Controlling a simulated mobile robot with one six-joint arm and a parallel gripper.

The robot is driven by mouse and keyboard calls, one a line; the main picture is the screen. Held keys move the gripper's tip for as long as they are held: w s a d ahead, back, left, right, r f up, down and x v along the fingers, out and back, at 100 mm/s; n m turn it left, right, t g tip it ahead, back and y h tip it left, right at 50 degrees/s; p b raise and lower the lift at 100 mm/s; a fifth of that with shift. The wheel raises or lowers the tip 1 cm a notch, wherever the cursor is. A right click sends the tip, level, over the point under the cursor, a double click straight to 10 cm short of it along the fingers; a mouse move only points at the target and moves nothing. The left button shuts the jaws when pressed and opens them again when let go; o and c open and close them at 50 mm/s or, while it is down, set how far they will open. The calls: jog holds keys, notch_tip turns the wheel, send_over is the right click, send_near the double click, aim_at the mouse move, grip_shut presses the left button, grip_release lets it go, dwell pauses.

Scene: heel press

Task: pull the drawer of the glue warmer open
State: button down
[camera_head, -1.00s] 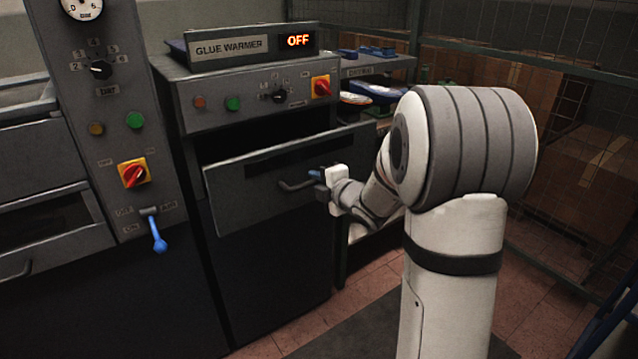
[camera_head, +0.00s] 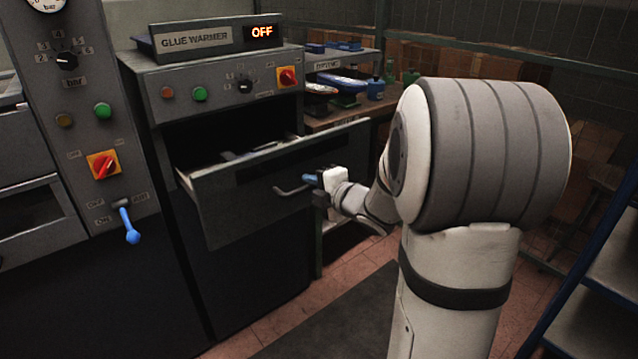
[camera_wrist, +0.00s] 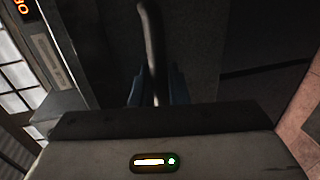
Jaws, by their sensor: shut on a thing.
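The glue warmer (camera_head: 225,88) is a grey cabinet with a display reading OFF. Its drawer (camera_head: 235,215) stands part way out, and a dark opening with some contents shows behind the drawer front. The drawer's bar handle (camera_head: 290,191) is on the front. My gripper (camera_head: 312,181) is at the right part of the handle, shut on it. In the wrist view the handle (camera_wrist: 151,40) runs up from between the blue fingertips of my gripper (camera_wrist: 157,90). The exact contact is partly hidden by the gripper body.
A press panel (camera_head: 85,120) with a blue lever (camera_head: 130,228) stands at left. A wire mesh fence (camera_head: 470,60) is at the back. A blue-framed rack (camera_head: 595,290) stands at right. Floor in front is clear.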

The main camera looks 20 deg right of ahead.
jog(key=shift+s+a+f, duration=0.1)
jog(key=shift+a, duration=0.2)
jog(key=c, duration=1.7)
grip_release()
jog(key=shift+a, duration=0.1)
jog(key=shift+o, duration=1.1)
jog(key=shift+d, duration=0.2)
jog(key=p+v, duration=0.1)
jog(key=v, duration=0.7)
